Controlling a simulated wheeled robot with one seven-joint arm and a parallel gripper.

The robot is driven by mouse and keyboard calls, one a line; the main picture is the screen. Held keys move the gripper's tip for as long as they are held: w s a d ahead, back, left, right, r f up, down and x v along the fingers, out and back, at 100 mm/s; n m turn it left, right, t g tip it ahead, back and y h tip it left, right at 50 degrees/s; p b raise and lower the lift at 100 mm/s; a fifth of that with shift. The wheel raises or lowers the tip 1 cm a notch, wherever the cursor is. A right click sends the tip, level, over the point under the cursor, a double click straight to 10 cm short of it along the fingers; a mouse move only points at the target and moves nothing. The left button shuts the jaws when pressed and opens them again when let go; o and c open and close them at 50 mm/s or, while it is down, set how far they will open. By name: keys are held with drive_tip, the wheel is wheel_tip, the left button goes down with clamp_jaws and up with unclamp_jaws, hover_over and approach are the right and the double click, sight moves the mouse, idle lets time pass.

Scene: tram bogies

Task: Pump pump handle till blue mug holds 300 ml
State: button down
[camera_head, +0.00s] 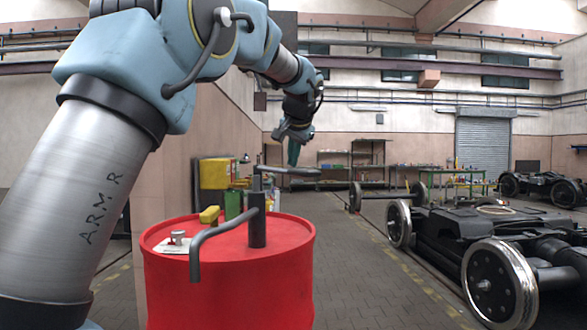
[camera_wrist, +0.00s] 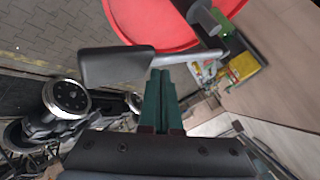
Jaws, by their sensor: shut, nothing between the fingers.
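The dark grey pump stands upright on the red drum (camera_head: 270,232); its post (camera_head: 257,222) rises from the lid and its bent spout (camera_head: 212,236) reaches to the front left. The pump handle (camera_head: 300,171) sticks out to the right from the post's top. In the wrist view its broad grip (camera_wrist: 115,66) lies just left of the fingertips. My gripper (camera_head: 293,154) has dark green fingers, pressed together and empty, right above the handle; the fingers also show in the wrist view (camera_wrist: 160,76). I cannot tell if they touch it. I see no blue mug in either view.
A yellow block (camera_head: 209,214) and a small silver part on a white sheet (camera_head: 178,240) are on the drum lid. A yellow cabinet (camera_head: 216,172) stands behind. Black bogies with steel wheels (camera_head: 499,284) stand at the right. The paved floor between (camera_head: 365,275) is clear.

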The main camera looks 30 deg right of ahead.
sight(293, 174)
drive_tip(key=shift+f+b, duration=1.85)
drive_tip(key=shift+f, duration=0.55)
idle(1.7)
drive_tip(key=shift+r, duration=0.15)
drive_tip(key=shift+r+p, duration=3)
drive_tip(key=shift+r, duration=0.2)
wheel_tip(293, 174, up, 5)
drive_tip(key=p, duration=0.4)
drive_tip(key=shift+w, duration=0.1)
